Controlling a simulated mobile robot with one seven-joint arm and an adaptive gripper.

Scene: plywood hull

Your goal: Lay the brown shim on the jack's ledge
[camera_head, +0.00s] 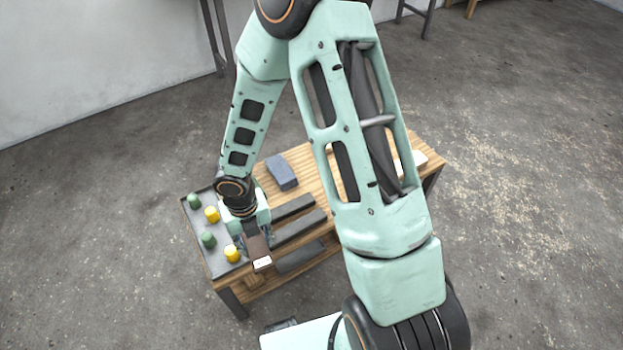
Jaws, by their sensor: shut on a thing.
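My gripper (254,240) is at the left part of the wooden bench, pointing down. It is shut on a dark brown flat piece, the brown shim (257,246), whose near end sticks out toward the front edge. A small pale block (263,263) shows at the shim's near end; I cannot tell whether they touch. I cannot make out the jack or its ledge for certain. My own arm hides the middle right of the bench.
The wooden bench (297,158) has a grey tray (223,224) at left with green cylinders (209,239) and yellow cylinders (232,253). Dark grey bars (298,227) lie right of my gripper. A blue-grey block (282,172) lies behind. A pale object (418,160) shows at far right.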

